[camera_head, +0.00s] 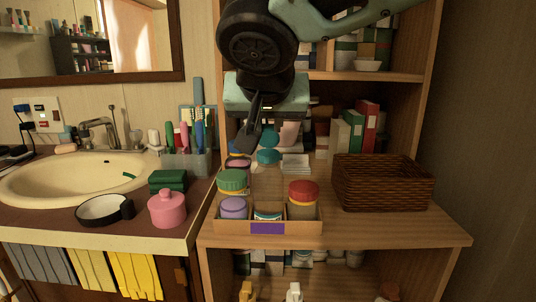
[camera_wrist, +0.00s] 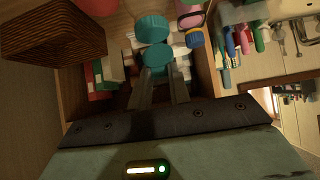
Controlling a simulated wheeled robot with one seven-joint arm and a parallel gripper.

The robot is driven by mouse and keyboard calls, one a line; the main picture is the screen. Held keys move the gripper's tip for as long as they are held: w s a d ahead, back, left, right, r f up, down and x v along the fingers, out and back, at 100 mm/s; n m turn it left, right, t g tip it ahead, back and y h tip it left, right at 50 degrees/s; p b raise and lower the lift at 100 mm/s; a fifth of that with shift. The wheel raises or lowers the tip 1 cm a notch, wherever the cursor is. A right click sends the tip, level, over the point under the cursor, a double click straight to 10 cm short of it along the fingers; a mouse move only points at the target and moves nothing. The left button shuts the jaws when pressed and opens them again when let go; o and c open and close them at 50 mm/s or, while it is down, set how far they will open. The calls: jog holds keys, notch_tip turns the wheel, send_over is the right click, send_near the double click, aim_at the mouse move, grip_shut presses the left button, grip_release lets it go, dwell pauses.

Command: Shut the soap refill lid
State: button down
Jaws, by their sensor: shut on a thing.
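My gripper (camera_head: 256,134) reaches down over the back of the shelf top. In the wrist view my gripper (camera_wrist: 160,73) has its fingertips at a round teal lid (camera_wrist: 155,57) and is shut on it. The same teal lid (camera_head: 271,138) shows in the head view, partly behind a finger. A second round teal piece (camera_wrist: 152,28) lies right beside it; in the head view this teal piece (camera_head: 268,157) sits lower and nearer. The two look like the lid and body of one container, but the join is hidden. No soap refill label is readable.
A divided tray (camera_head: 303,228) with green-, purple- and red-topped jars stands at the shelf's front. A brown basket (camera_head: 382,184) is on the right, with boxes (camera_head: 352,130) behind. A sink (camera_head: 75,178) and pink jar (camera_head: 167,209) are left. The shelf's front right is clear.

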aim_at(268, 139)
jog(key=shift+s+f+t+b, duration=0.35)
jog(key=shift+f+t+b, duration=0.3)
jog(key=shift+b, duration=2.25)
jog(key=shift+s+f+t+b, duration=0.35)
jog(key=shift+f+t+b, duration=0.3)
jog(key=shift+b, duration=2.2)
jog(key=t+b, duration=0.1)
jog(key=b, duration=0.4)
jog(key=s+f+t+b, duration=0.1)
jog(key=b, duration=0.5)
jog(key=shift+t, duration=0.4)
jog(key=t+b, duration=0.1)
jog(key=b, duration=0.3)
jog(key=f+t+b, duration=0.1)
jog(key=b, duration=0.3)
jog(key=t+b, duration=0.1)
jog(key=b, duration=0.3)
jog(key=shift+s+a+f+b, duration=0.1)
jog(key=shift+s+f+b, duration=0.15)
jog(key=shift+s+b, duration=0.1)
jog(key=shift+t+b, duration=0.5)
jog(key=shift+b, duration=0.5)
jog(key=shift+s+r, duration=0.1)
jog(key=shift+r, duration=0.05)
jog(key=c, duration=1.3)
grip_release()
jog(key=shift+s, duration=0.1)
